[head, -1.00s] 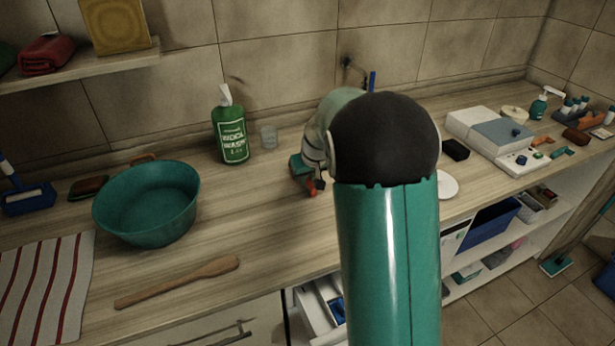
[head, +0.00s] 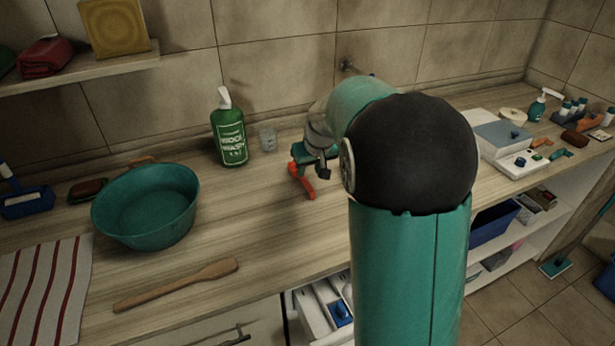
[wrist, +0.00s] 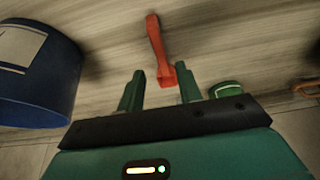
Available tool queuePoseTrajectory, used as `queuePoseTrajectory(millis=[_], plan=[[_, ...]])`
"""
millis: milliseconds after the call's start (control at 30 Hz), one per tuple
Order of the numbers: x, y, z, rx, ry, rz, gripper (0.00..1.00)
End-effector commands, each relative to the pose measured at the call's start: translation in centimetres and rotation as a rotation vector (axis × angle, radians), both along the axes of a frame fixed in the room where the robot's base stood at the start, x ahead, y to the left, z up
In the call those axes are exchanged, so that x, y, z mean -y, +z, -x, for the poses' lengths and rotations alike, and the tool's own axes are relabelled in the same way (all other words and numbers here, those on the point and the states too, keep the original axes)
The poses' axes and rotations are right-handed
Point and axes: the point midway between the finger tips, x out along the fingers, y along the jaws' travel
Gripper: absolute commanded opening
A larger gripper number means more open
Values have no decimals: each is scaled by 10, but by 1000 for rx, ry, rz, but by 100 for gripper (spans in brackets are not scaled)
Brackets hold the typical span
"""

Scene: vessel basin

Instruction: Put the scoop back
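The scoop (wrist: 156,45) is a small red-orange tool with a long handle. In the wrist view its near end lies between my two fingertips, with a gap on each side. In the head view the red scoop (head: 304,184) shows on or just above the wooden counter; I cannot tell which. My gripper (wrist: 160,88) is open around its near end. In the head view my gripper (head: 302,158) is partly hidden by my wrist. A blue container (wrist: 38,75) with a white label stands left in the wrist view; my arm hides it in the head view.
A green bottle (head: 229,134) and a clear glass (head: 268,139) stand left of my gripper. A teal basin (head: 147,205), wooden spatula (head: 178,285) and striped cloth (head: 42,290) are farther left. A white device (head: 510,145) stands right. An open drawer (head: 318,310) is below.

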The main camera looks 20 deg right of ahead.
Motion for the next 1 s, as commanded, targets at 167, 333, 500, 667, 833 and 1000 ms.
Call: queuePoseTrajectory(millis=[167,333,500,667,833,1000], plan=[[0,34,14,3,0,0,35],[0,50,21,1,1,0,35],[-11,65,37,7,2,-6,35],[-44,91,83,27,8,-20,35],[-81,110,147,46,13,-30,35],[-109,113,213,64,16,-27,35]])
